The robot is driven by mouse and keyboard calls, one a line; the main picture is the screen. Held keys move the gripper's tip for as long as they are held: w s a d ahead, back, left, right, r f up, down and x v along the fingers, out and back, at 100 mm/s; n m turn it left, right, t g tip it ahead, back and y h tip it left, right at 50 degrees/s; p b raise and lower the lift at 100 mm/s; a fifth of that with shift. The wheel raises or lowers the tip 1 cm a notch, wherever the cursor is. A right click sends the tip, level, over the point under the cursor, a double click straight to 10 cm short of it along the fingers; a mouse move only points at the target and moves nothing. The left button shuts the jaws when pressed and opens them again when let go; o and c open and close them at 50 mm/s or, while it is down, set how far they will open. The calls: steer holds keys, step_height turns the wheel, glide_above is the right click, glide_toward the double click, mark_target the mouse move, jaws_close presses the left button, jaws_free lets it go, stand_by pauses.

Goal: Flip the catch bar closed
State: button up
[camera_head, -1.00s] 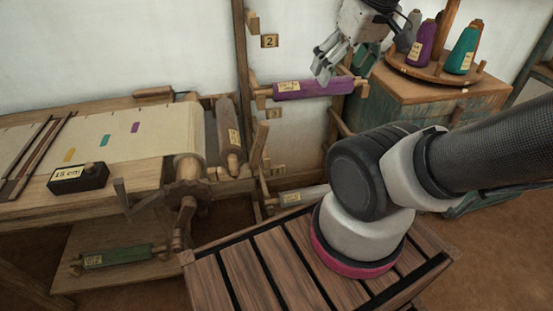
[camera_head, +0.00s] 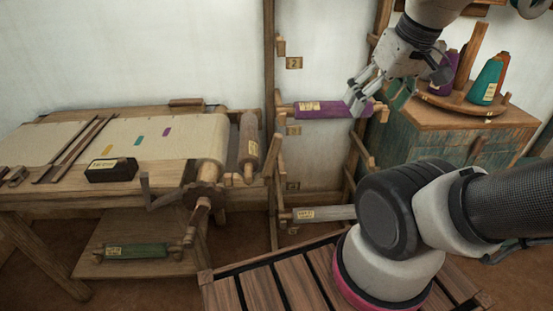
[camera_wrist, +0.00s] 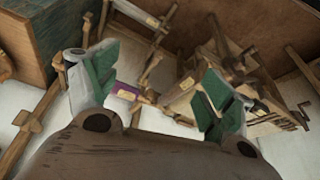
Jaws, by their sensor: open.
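The wooden loom (camera_head: 60,205) stands at the left, with cream cloth on its front roller. A toothed wheel (camera_head: 203,195) sits at the roller's end, with a wooden lever (camera_head: 146,190) beside it. I cannot tell for sure which piece is the catch bar. My gripper (camera_head: 357,98) is open and empty, pointing down in front of the right part of the purple roll (camera_head: 325,109) on the wall rack, well right of the loom. In the wrist view my two green-padded fingers (camera_wrist: 160,88) are spread. The purple roll (camera_wrist: 127,91) shows between them, and the loom (camera_wrist: 255,120) is partly behind the right finger.
A cabinet (camera_head: 440,140) with cones on a round wooden stand (camera_head: 470,104) is at the right. A black block (camera_head: 111,169) labelled 15 cm lies on the loom. A green roll (camera_head: 137,251) rests on the low shelf. Rack posts (camera_head: 269,60) stand between loom and gripper.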

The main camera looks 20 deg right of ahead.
steer(key=c, duration=0.3)
steer(key=shift+d+f, duration=0.1)
steer(key=shift+d, duration=0.15)
steer(key=c, duration=0.4)
steer(key=d+f+m+g, duration=0.1)
steer(key=w+d+f+m+g, duration=0.1)
steer(key=f, duration=0.1)
steer(key=d+f+m+g, duration=0.1)
steer(key=shift+w+d+f, duration=0.25)
steer(key=shift+w+d, duration=0.1)
jaws_close()
steer(key=w+f+m+g+y, duration=0.1)
steer(key=w+f+m+y, duration=0.75)
steer(key=m, duration=0.35)
steer(key=w+a+r+m+y, duration=0.1)
steer(key=w+a+r+m, duration=0.1)
steer(key=w+r+m, duration=0.1)
steer(key=shift+w+r+m+t, duration=0.3)
steer(key=shift+w+r+m, duration=0.1)
steer(key=shift+w, duration=0.35)
